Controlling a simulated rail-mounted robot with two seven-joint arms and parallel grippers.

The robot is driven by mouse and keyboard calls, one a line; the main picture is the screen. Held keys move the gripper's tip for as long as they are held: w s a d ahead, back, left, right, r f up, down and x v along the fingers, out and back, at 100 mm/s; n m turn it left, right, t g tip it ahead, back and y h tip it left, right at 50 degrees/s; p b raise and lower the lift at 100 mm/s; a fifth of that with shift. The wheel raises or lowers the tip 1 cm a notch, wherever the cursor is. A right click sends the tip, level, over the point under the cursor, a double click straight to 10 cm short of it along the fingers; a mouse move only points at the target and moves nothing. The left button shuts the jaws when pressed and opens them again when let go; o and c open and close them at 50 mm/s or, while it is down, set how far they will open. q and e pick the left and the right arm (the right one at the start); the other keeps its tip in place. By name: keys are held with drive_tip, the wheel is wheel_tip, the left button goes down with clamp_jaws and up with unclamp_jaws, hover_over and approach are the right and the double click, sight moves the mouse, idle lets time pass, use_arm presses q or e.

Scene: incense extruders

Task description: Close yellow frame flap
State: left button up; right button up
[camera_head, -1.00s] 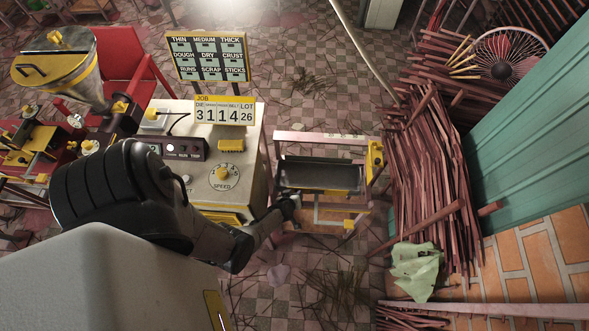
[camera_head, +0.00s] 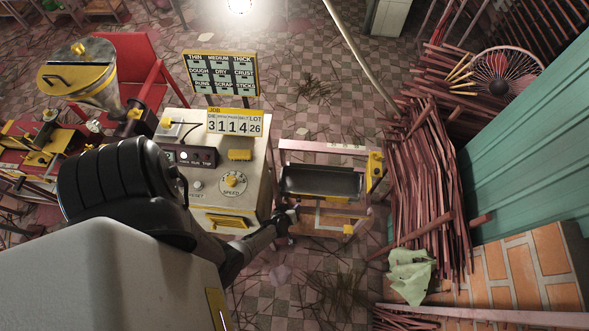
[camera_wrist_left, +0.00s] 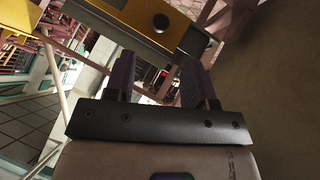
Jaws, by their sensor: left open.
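A metal frame (camera_head: 322,147) with a dark tray (camera_head: 318,182) stands right of the control cabinet. It has a yellow part (camera_head: 375,165) on its right side and a small yellow piece (camera_head: 348,230) at its near edge. My left gripper (camera_head: 290,215) is at the frame's near left corner, small and partly hidden by my arm. In the left wrist view, my left gripper (camera_wrist_left: 158,75) is open with nothing held between its fingers.
The control cabinet (camera_head: 258,150) with its dial and number sign stands close left of the frame. A pile of reddish sticks (camera_head: 432,185) lies to the right. A pale green crumpled sheet (camera_head: 410,275) lies near right. Checkered floor (camera_head: 325,255) in front is mostly open, with scattered sticks.

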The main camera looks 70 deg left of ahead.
use_arm(q)
drive_tip(key=p+v, duration=0.3)
drive_tip(key=v, duration=0.2)
idle(0.6)
